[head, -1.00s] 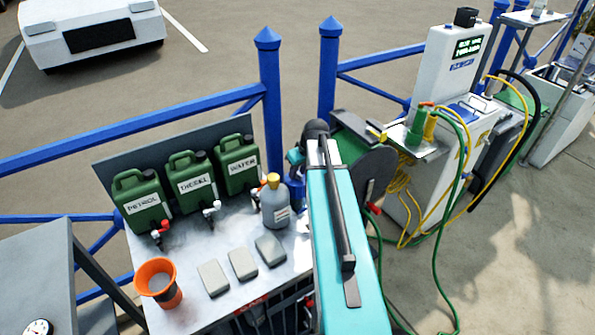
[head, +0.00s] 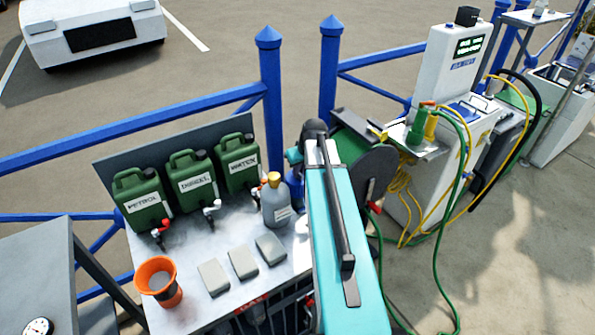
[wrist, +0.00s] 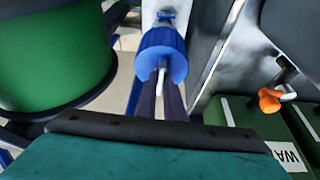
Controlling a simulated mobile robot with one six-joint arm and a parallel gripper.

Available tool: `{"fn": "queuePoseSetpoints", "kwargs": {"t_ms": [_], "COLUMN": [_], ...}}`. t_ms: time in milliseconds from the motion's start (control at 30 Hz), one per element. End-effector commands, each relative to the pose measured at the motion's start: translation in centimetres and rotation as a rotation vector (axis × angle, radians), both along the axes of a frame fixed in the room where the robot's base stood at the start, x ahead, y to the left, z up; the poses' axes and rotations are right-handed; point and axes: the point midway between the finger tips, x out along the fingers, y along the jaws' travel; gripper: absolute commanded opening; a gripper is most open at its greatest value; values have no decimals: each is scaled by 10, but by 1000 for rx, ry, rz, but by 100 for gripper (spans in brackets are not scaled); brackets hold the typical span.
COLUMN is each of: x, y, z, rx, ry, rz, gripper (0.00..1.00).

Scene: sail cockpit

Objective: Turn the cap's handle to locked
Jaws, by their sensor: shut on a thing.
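In the wrist view a round blue cap (wrist: 161,48) sits in front of a pale grey upright surface. A thin white bar, which looks like its handle (wrist: 161,78), stands out from it towards me. My gripper (wrist: 160,92) reaches up to the cap with its two dark fingers close on either side of the bar, shut on it. The cap's underside partly covers the contact. I cannot read a locked or unlocked mark. In the head view my teal arm hides the gripper and most of the cap.
Green jerrycans (head: 192,182) and a grey bottle (head: 274,203) stand on the bench (head: 190,314) left of my arm. A hose reel (head: 365,163) is close on the right. Hoses (head: 440,240) trail over the ground beyond it.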

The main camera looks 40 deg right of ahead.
Motion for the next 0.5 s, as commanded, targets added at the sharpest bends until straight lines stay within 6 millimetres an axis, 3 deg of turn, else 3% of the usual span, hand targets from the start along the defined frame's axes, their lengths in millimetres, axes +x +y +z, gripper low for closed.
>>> {"fn": "queuePoseSetpoints", "kwargs": {"t_ms": [500], "x": [1], "y": [3], "z": [0], "rx": [-1], "ry": [-2], "rz": [-327], "gripper": [0]}}
